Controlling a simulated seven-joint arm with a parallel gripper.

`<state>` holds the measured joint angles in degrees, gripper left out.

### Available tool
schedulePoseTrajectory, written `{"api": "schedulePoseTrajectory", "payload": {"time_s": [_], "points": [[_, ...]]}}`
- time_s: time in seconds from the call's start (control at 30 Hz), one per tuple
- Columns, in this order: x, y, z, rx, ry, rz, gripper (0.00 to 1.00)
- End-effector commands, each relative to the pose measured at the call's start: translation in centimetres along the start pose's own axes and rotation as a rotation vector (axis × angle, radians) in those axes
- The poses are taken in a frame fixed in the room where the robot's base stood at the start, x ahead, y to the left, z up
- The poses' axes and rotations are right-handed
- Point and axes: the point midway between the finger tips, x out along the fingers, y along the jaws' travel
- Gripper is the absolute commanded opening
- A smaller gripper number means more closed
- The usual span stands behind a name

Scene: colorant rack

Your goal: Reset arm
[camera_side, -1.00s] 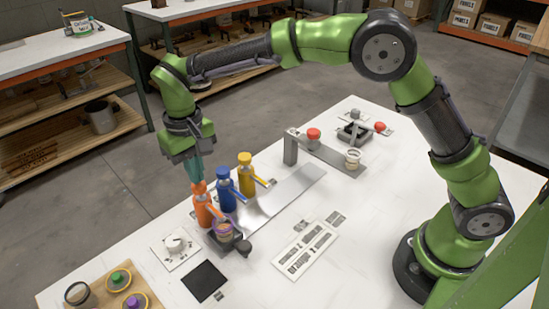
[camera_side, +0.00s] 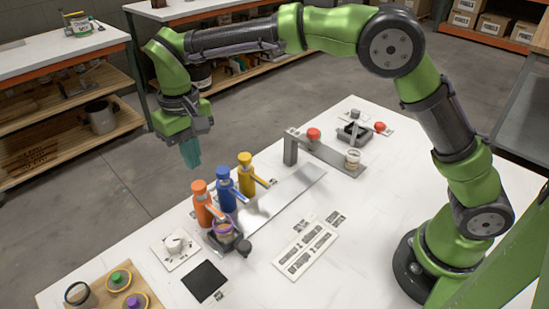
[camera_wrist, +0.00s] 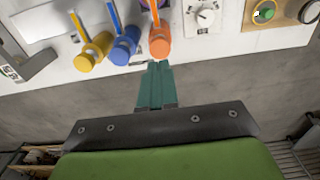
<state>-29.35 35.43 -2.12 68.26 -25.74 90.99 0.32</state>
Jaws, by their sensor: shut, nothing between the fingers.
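My gripper (camera_side: 190,154) is shut and empty, with its teal fingers pressed together. It hangs in the air above and behind the colorant bottles, apart from them, over the table's far left edge. In the wrist view its fingertips (camera_wrist: 155,68) point toward the orange bottle (camera_wrist: 159,42). The orange bottle (camera_side: 203,206), blue bottle (camera_side: 227,191) and yellow bottle (camera_side: 246,176) stand upright in a row, each with a side spout. A cup with a purple rim (camera_side: 222,226) sits at the orange bottle's spout, on a dark stand.
A white dial device (camera_side: 176,247), a black square pad (camera_side: 204,281) and a wooden board with lidded jars (camera_side: 118,281) are at the front left. A grey metal strip (camera_side: 270,204) runs beside the bottles. A bracket with a red knob (camera_side: 313,134) stands farther back.

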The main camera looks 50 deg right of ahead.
Motion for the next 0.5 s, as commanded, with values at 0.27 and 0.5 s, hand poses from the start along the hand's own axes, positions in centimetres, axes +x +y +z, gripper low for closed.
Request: {"api": "schedulePoseTrajectory", "payload": {"time_s": [0.27, 0.5], "points": [[1.2, 1.6, 1.7, -0.038, 0.019, -0.034, 0.00], [-2.6, 7.9, 6.6, 0.026, 0.131, -0.142, 0.00]]}}
